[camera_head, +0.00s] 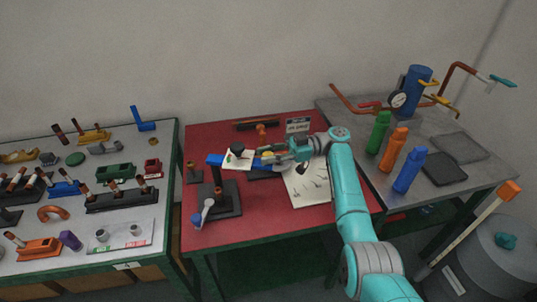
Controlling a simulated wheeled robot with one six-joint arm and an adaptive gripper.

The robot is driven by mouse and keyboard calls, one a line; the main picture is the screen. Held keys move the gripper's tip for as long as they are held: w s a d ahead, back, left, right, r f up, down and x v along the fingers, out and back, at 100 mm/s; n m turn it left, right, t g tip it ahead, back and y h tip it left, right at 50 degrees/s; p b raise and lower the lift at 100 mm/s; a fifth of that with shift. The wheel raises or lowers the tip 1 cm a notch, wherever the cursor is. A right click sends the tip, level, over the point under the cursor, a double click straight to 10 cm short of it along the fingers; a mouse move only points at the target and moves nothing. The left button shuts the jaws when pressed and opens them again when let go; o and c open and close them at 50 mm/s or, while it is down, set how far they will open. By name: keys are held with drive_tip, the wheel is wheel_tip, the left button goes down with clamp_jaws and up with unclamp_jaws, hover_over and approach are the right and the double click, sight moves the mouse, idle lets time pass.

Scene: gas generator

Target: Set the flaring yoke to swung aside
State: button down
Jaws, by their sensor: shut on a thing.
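The flaring tool stands on a dark base plate (227,204) at the left of the red bench. A dark upright rises from the plate, with a blue bar (215,160), apparently the yoke, at its top. A grey crank handle with a blue knob (197,219) hangs at the front. My gripper (272,158) comes in from the right, to the right of the blue bar. It is shut on a small yellow-orange part (266,154). Whether this part joins the yoke is too small to tell. A white plate with a dark knob (238,151) lies between the bar and my gripper.
A white sheet with thin tools (308,186) lies under my arm. Green (378,132), orange (394,148) and blue (410,170) bottles stand on the grey bench at right. A crowded grey table (165,218) stands left. The red bench's front right (290,220) is clear.

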drive_tip(key=shift+f, duration=0.1)
drive_tip(key=c, duration=0.8)
unclamp_jaws()
drive_tip(key=shift+w, duration=0.15)
drive_tip(key=shift+c, duration=0.2)
drive_tip(key=v, duration=1.1)
drive_tip(key=shift+d, duration=0.4)
